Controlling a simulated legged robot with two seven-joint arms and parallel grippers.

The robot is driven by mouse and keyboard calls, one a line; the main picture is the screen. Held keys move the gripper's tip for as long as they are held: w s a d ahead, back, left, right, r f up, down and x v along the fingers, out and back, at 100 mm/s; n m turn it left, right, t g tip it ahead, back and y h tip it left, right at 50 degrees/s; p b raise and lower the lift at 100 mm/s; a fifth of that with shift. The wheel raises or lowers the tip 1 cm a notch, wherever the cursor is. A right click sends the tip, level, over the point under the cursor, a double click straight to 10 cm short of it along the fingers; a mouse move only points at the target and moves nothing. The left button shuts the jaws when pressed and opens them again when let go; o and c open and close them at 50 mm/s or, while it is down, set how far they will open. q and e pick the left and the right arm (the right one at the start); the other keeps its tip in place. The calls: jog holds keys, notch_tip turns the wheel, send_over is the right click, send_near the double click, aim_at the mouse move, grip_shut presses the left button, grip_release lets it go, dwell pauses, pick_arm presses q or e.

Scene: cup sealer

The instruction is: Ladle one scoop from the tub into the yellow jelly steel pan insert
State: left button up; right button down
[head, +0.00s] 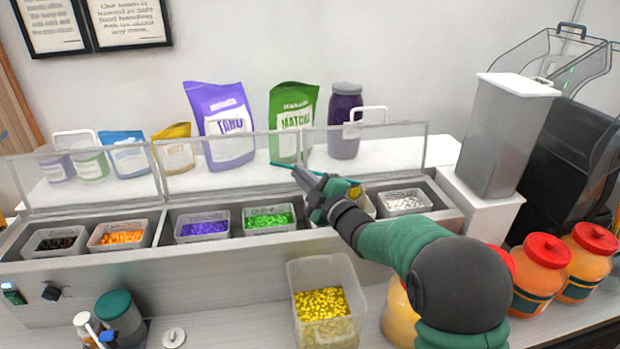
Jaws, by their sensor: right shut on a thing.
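A clear tub (352,275) with yellow jelly pieces stands on the counter in front of the topping rail. My right gripper (308,180) is above the rail, shut on a thin teal piece (285,166) that looks like the ladle's handle. The ladle's bowl cannot be made out. The yellow jelly pan insert (369,206) sits in the rail behind my right gripper and wrist, which hide most of it. A little yellow shows there beside the gripper. My left gripper is not in view.
Inserts with dark, orange, purple (203,229), green (269,222) and white (403,203) toppings line the rail. Clear guards (240,160) stand behind them. Orange jars with red lids (541,265) stand at right; a teal-lidded container (115,305) stands front left.

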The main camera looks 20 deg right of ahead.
jog(key=a+f+n+b, duration=0.3)
jog(key=f+b, duration=0.3)
jog(key=b, duration=0.1)
jog(key=shift+n+g, duration=0.3)
jog(key=shift+g, duration=0.1)
jog(key=shift+d+f, duration=0.1)
jog(key=shift+d, duration=0.05)
dwell(0.3)
